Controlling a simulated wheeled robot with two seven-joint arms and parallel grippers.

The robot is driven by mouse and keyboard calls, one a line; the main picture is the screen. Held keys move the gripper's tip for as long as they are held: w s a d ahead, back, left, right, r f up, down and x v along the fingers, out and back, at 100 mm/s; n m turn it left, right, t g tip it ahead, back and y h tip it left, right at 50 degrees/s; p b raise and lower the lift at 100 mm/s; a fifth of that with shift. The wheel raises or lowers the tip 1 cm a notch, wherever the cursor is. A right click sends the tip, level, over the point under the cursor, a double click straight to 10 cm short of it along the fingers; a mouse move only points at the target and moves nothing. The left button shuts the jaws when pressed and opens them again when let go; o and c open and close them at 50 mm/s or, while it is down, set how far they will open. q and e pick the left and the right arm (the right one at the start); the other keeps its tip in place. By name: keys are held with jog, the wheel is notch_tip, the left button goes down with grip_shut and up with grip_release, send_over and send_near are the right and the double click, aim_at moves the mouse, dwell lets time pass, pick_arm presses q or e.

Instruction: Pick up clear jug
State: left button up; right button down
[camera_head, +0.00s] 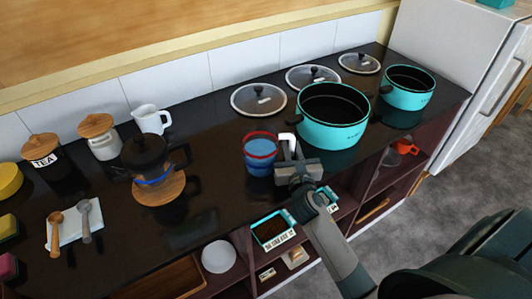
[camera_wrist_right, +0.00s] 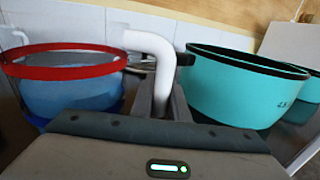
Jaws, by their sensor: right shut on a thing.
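A translucent blue jug with a red rim (camera_head: 259,162) stands near the counter's front edge. It also shows at the left of the right wrist view (camera_wrist_right: 68,92). A white curved handle (camera_wrist_right: 152,48) is beside its rim and appears to belong to it; the join is not clear. My right gripper (camera_head: 287,150) comes in from the front right, to the right of the jug, with its fingers shut around the white handle. In the right wrist view the handle runs down between the fingers (camera_wrist_right: 160,100). My left gripper is not in view.
A large turquoise pot (camera_head: 333,130) stands close to the right of my gripper, with a smaller pot (camera_head: 408,98) beyond. Glass lids (camera_head: 258,99) lie behind. A French press (camera_head: 147,160) stands at the left. Open shelves (camera_head: 245,268) are below the counter edge.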

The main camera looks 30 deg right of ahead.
aim_at(286, 121)
jog(key=shift+r, duration=0.4)
dwell(0.5)
jog(key=shift+r, duration=1.55)
jog(key=s+d+r+b, duration=0.1)
jog(key=s+d+r, duration=0.2)
jog(key=s+r, duration=0.4)
jog(key=shift+s, duration=2.05)
jog(key=shift+s+r, duration=0.1)
jog(key=shift+r, duration=0.05)
jog(key=shift+a, duration=0.1)
